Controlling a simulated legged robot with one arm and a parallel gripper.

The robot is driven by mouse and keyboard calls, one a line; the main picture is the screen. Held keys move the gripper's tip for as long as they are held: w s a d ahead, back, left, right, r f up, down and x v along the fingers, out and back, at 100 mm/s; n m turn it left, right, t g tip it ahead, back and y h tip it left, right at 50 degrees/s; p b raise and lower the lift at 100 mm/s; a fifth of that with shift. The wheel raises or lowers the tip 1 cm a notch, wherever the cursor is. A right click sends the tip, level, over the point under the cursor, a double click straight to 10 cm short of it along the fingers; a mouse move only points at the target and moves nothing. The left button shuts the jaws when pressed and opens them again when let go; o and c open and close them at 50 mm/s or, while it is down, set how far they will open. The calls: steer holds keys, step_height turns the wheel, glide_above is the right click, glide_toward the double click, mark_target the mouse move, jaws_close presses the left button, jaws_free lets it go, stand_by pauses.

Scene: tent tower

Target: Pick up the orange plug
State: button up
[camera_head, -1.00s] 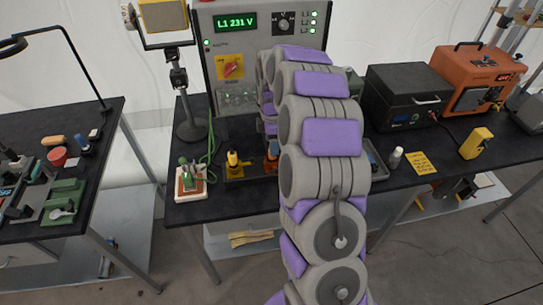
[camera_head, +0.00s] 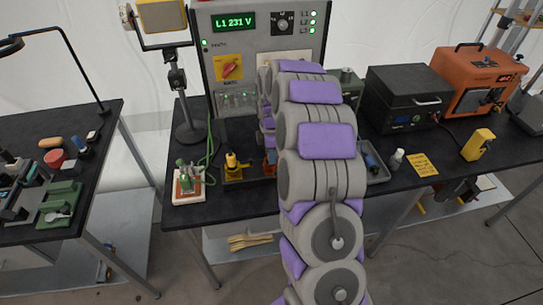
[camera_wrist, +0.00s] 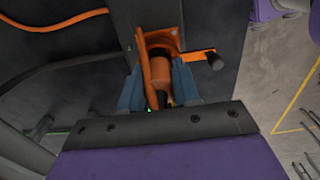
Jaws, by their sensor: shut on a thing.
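The orange plug (camera_wrist: 161,72) is in the wrist view, between the two blue-grey fingers of my gripper (camera_wrist: 157,88). The fingers are shut on it from both sides. An orange cable or strip runs along its left side, and an orange piece with a dark knob lies just beyond it. In the head view, only a sliver of orange (camera_head: 270,160) shows beside my arm, on the bench to the right of a yellow plug (camera_head: 232,161). My arm hides my gripper there, and I cannot tell whether the plug is clear of its seat.
A grey panel (camera_head: 231,70) reading L1 231 V stands behind. A small tray (camera_head: 378,175), a black case (camera_head: 407,96) and an orange unit (camera_head: 478,78) are to the right.

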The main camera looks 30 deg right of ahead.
steer(key=c, duration=0.4)
steer(key=shift+r, duration=0.1)
